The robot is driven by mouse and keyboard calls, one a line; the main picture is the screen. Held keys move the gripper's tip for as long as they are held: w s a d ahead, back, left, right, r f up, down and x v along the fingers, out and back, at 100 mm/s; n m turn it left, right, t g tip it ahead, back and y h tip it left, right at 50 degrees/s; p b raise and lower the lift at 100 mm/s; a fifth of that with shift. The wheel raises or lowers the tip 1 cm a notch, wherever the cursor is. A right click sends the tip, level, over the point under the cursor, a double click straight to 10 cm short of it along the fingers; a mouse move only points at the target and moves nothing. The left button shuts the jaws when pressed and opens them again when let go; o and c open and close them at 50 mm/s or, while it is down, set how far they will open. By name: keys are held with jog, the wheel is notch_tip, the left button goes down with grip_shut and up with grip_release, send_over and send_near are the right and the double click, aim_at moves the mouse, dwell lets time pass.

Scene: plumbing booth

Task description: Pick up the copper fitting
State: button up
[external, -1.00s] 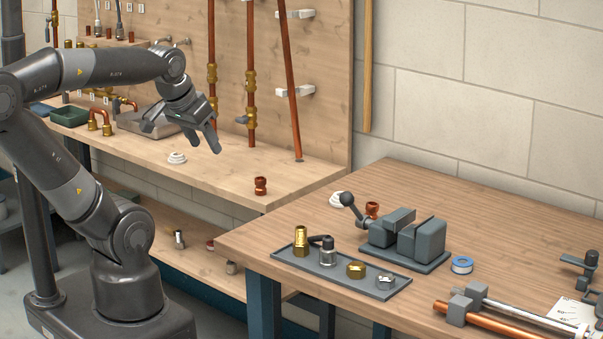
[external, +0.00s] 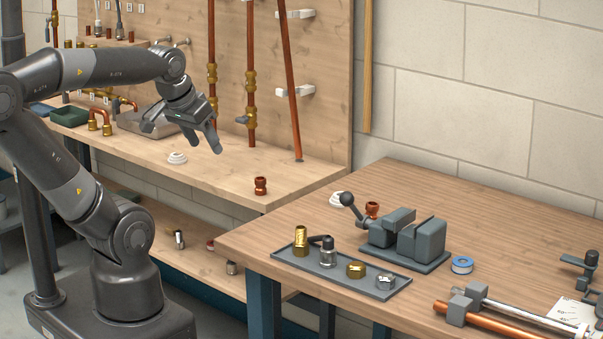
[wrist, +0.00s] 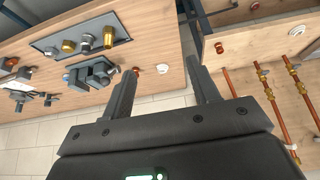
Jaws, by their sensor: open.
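A small copper fitting (external: 260,186) stands upright near the front right corner of the left bench; it also shows in the wrist view (wrist: 219,47). A second copper fitting (external: 372,209) stands on the right bench behind the vise, and it appears in the wrist view (wrist: 136,69) near one fingertip. My gripper (external: 183,138) is open and empty above the left bench, up and to the left of the first fitting, touching neither fitting. Its two fingers (wrist: 163,66) are spread apart in the wrist view.
A grey vise (external: 408,240) and a tray (external: 335,271) with several fittings occupy the right bench. Copper pipes (external: 251,80) stand along the back panel. A white coil (external: 177,157) lies below my gripper. A gap separates the two benches.

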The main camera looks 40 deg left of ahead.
jog(key=w+a+g, duration=0.2)
jog(key=w+a, duration=0.3)
jog(key=w, duration=0.8)
jog(key=w+a+g, duration=0.1)
jog(key=w+a, duration=0.4)
jog(key=w, duration=0.8)
jog(key=w+a+f+g, duration=0.1)
jog(key=w+a+f, duration=0.3)
jog(key=f, duration=0.2)
jog(key=w+a+f, duration=0.4)
jog(key=w+f, duration=0.1)
jog(key=w+a+f+g, duration=0.1)
jog(key=w+a+f, duration=0.3)
jog(key=w+f, duration=0.1)
jog(key=shift+a+f+g, duration=0.1)
jog(key=shift+f+g, duration=0.2)
jog(key=shift+f, duration=0.5)
send_over(260, 178)
jog(key=f, duration=0.4)
jog(key=shift+s+f, duration=0.2)
jog(key=shift+f, duration=0.15)
notch_tip(260, 178, down, 6)
jog(key=shift+w+f, duration=0.15)
jog(key=shift+f, duration=0.05)
jog(key=c, duration=1)
